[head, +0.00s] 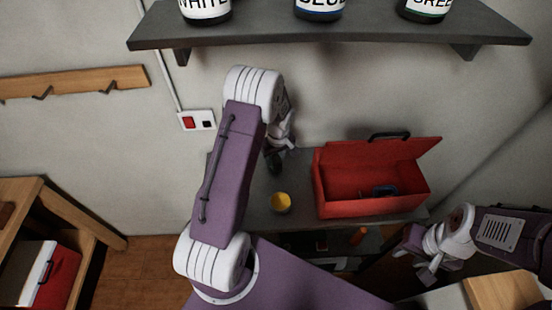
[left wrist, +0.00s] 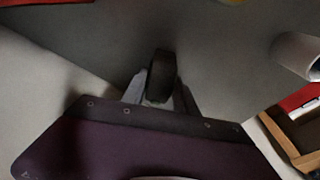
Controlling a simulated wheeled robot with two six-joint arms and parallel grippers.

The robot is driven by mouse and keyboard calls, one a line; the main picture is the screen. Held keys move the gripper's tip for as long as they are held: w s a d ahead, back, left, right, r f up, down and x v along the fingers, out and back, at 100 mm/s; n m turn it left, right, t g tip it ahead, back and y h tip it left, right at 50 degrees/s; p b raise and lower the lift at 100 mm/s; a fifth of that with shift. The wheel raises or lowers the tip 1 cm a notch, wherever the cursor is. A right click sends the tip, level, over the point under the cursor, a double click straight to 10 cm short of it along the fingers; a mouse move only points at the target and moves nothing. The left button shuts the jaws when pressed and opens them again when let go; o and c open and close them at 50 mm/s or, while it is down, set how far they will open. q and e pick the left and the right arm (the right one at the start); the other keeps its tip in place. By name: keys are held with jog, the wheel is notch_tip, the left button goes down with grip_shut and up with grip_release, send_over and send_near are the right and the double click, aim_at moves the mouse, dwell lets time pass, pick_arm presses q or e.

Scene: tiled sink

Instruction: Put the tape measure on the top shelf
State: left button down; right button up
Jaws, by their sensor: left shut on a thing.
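My left gripper (head: 276,155) is shut on a small dark, rounded thing (head: 274,163), taken to be the tape measure. In the left wrist view that thing (left wrist: 162,72) stands up between the two fingers of my left gripper (left wrist: 160,90), over the grey worktop. My own forearm covers part of the gripper in the head view. A dark grey wall shelf (head: 340,35) runs across the top of the head view. My right gripper (head: 415,261) is at the lower right, its fingers spread and empty.
Cans labelled WHITE (head: 205,12), BLUE (head: 320,10) and GREEN (head: 425,9) stand on the wall shelf, with bare gaps between. An open red toolbox (head: 340,202) and a yellow cup-like thing (head: 281,202) stand on the grey worktop (head: 300,222). A wooden hook rail (head: 75,80) is at left.

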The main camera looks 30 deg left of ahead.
pick_arm(q)
jog(key=shift+s+d+f, duration=0.1)
jog(key=shift+s+f, duration=0.05)
jog(key=shift+f, duration=0.25)
jog(key=c, duration=0.9)
grip_release()
jog(key=shift+c, duration=0.2)
jog(key=shift+r, duration=0.1)
